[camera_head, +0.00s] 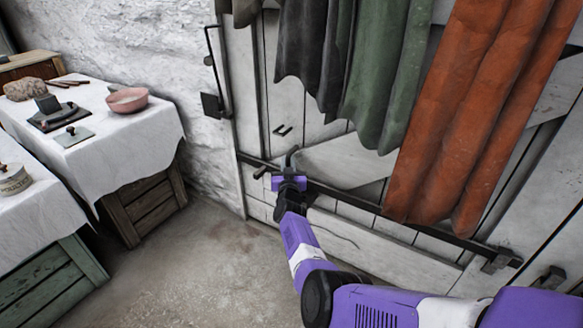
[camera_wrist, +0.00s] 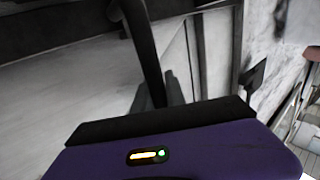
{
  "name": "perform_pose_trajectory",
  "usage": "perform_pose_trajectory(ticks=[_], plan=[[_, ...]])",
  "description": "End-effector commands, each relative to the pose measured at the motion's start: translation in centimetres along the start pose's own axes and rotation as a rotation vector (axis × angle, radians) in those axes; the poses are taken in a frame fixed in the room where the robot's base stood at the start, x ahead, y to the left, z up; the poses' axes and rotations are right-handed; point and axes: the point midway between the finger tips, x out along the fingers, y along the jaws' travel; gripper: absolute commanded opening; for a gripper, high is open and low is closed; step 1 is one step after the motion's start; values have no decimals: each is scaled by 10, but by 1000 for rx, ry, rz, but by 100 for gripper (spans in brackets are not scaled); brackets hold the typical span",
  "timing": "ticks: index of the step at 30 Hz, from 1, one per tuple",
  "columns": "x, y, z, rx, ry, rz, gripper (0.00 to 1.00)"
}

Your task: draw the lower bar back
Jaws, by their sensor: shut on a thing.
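The lower bar (camera_head: 385,205) is a long dark bar running slantwise across the foot of a pale plank door (camera_head: 345,160) in the head view. My gripper (camera_head: 290,168) is at the bar's left part, near the door's left edge, shut on a dark curved piece there that looks like the bar's handle. In the wrist view a dark rod (camera_wrist: 145,45) comes down from the top between my fingers (camera_wrist: 160,95). The exact contact is hidden by my gripper's body. The bar's right end (camera_head: 500,260) sits by a dark bracket.
Dark, green and orange cloths (camera_head: 465,110) hang over the door, above and right of my gripper. A tall dark handle (camera_head: 215,75) is at the door's left. A white-clothed table with a pink bowl (camera_head: 127,100) stands left. The floor (camera_head: 200,265) between is clear.

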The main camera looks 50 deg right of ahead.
Motion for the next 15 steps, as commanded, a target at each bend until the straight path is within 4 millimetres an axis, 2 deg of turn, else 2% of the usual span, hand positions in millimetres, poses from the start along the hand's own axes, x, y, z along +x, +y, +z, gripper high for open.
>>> perform_pose_trajectory(ticks=[1,7,8,11,15], plan=[[0,-8,-2,-1,-2,-13,0],[0,-10,-2,-1,-2,-16,0],[0,-10,-2,-1,-2,-17,18],[0,-10,-2,-1,-2,-16,38],[0,-7,-2,0,-1,-12,38]])
